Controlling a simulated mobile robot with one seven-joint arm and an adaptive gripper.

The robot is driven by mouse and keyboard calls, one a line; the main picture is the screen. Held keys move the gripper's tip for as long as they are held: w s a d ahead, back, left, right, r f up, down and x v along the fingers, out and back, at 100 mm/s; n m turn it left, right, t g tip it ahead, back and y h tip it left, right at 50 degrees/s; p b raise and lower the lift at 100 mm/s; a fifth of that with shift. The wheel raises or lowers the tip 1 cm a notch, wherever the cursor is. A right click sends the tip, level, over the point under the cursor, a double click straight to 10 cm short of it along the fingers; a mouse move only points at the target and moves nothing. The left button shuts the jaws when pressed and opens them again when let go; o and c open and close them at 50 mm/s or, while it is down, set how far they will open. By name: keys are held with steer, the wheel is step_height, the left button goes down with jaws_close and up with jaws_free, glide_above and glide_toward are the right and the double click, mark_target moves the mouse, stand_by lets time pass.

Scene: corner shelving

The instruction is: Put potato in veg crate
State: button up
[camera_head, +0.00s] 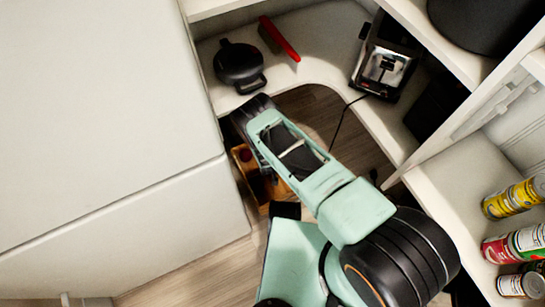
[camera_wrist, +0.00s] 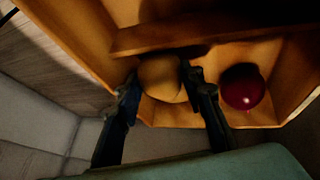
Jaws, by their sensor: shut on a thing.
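The potato (camera_wrist: 160,76), tan and rounded, is between the two fingers of my gripper (camera_wrist: 166,88) in the wrist view. The gripper is shut on it. The potato is at or inside the wooden veg crate (camera_wrist: 210,30), beside a crossing wooden slat; I cannot tell whether it touches the crate floor. A dark red round item (camera_wrist: 242,87) lies in the crate to the right of the potato. In the head view the crate (camera_head: 281,187) stands on the floor in the corner, partly hidden by my arm. The potato and fingertips are hidden there.
Several cans (camera_head: 515,197) stand on the right shelf. A white cabinet (camera_head: 110,110) closes off the left. A dark cord hangs near my arm.

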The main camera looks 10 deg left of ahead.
steer(key=shift+f+b, duration=0.35)
steer(key=shift+b, duration=0.05)
steer(key=shift+f+b, duration=0.3)
steer(key=shift+b, duration=0.1)
steer(key=o, duration=1)
steer(key=shift+o, duration=0.2)
steer(key=shift+r, duration=0.1)
steer(key=shift+r+p, duration=0.45)
steer(key=shift+p, duration=0.25)
steer(key=p+v, duration=0.5)
steer(key=v, duration=0.7)
